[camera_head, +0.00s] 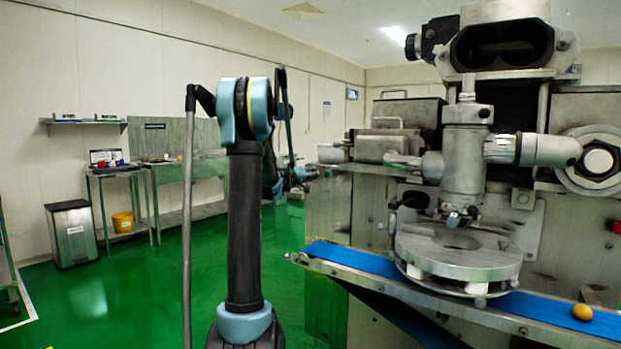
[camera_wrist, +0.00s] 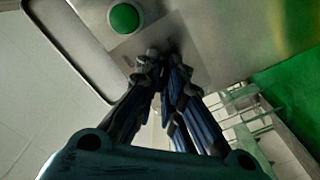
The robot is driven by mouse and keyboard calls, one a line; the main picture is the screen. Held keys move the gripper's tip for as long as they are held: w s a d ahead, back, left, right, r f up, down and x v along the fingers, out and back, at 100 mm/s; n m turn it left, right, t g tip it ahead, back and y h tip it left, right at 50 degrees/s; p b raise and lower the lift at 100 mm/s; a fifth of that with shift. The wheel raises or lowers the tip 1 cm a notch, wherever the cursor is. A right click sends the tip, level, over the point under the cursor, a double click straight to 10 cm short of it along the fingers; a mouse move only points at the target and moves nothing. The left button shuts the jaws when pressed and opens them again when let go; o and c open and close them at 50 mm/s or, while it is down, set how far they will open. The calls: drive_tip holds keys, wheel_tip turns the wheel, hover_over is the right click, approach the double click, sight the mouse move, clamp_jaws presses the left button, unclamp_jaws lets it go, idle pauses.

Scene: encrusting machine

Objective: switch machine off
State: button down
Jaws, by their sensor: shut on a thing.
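The encrusting machine (camera_head: 465,170) fills the right of the head view. A round green button (camera_wrist: 125,18) sits on a grey metal panel (camera_wrist: 190,25) in the wrist view. My gripper (camera_wrist: 160,60) shows in the wrist view with its fingers brought together close to the panel, below and right of the green button. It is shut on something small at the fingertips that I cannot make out. In the head view, the end of my arm is partly hidden behind my own arm links, left of the machine's body.
A blue conveyor belt (camera_head: 350,258) with a small round orange-brown piece (camera_head: 582,312) runs along the machine's front. A red part (camera_head: 617,227) shows at the right edge. A bin (camera_head: 72,233) and a side table (camera_head: 120,172) stand at left. Green floor between is clear.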

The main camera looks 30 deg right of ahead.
drive_tip(key=shift+a+n, duration=0.1)
drive_tip(key=shift+n, duration=8.4)
drive_tip(key=c, duration=1.7)
unclamp_jaws()
drive_tip(key=v, duration=1.1)
drive_tip(key=shift+s+a+f, duration=0.1)
drive_tip(key=shift+a+f, duration=0.05)
drive_tip(key=shift+a, duration=0.25)
